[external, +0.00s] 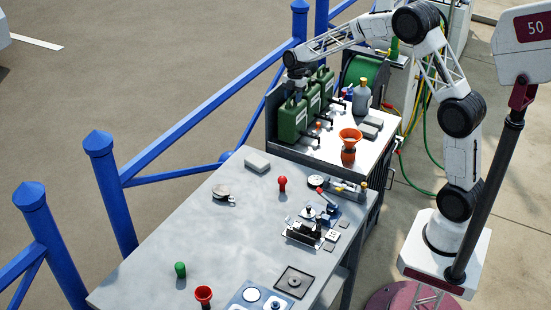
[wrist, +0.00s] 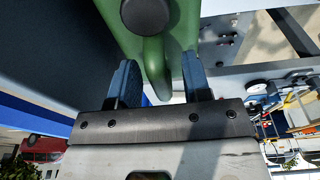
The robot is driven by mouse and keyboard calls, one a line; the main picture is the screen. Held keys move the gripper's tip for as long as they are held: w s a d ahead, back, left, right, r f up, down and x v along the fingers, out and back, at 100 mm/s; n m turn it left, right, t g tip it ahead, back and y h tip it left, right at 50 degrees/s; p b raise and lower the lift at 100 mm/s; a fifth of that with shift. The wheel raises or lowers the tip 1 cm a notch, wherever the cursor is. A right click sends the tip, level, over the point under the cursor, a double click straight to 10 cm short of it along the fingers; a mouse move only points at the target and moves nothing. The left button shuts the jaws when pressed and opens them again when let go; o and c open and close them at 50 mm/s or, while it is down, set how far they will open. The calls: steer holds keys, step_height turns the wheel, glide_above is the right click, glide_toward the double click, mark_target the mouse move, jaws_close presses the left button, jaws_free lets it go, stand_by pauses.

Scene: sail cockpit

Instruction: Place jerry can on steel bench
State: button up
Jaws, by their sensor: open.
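Three green jerry cans stand in a row on the cabinet top at the back. The nearest jerry can (external: 291,120) is upright, with my gripper (external: 297,86) pointing down at its top. In the wrist view, this green can (wrist: 175,22) fills the upper middle, with its dark round cap at the top. My gripper (wrist: 160,82) is open, its two blue-grey fingers on either side of the can's handle. I cannot tell whether they touch it. The steel bench (external: 195,250) is the long grey table in front of the cabinet.
The bench holds a grey block (external: 257,163), a red knobbed piece (external: 282,184), a pulley (external: 222,192) and a green piece (external: 180,269). An orange funnel (external: 350,138) and a grey bottle (external: 361,97) stand beside the cans. Blue railing (external: 200,115) runs along the left. The bench's middle has bare room.

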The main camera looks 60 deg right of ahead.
step_height(320, 180, up, 12)
steer(key=d, duration=0.1)
steer(key=shift+d, duration=0.4)
stand_by(0.9)
steer(key=s+a+r+m, duration=0.3)
steer(key=s+a, duration=0.2)
steer(key=s, duration=0.4)
steer(key=s+a+r+m+t+h, duration=0.1)
steer(key=s+a+r+m, duration=0.3)
steer(key=s, duration=0.5)
steer(key=s+a+r+m, duration=0.25)
steer(key=s+a, duration=0.35)
steer(key=s, duration=0.3)
steer(key=s+a+f+m, duration=0.2)
steer(key=s+m, duration=0.1)
steer(key=s, duration=0.5)
steer(key=s+a+f+m+t, duration=0.1)
steer(key=s+a+f+m, duration=0.1)
steer(key=s, duration=0.7)
steer(key=s+a+f+m, duration=0.2)
steer(key=s+f+m, duration=0.1)
steer(key=s, duration=0.5)
steer(key=shift+s+m+t+h, duration=0.3)
steer(key=shift+m+h, duration=0.05)
steer(key=shift+h, duration=0.05)
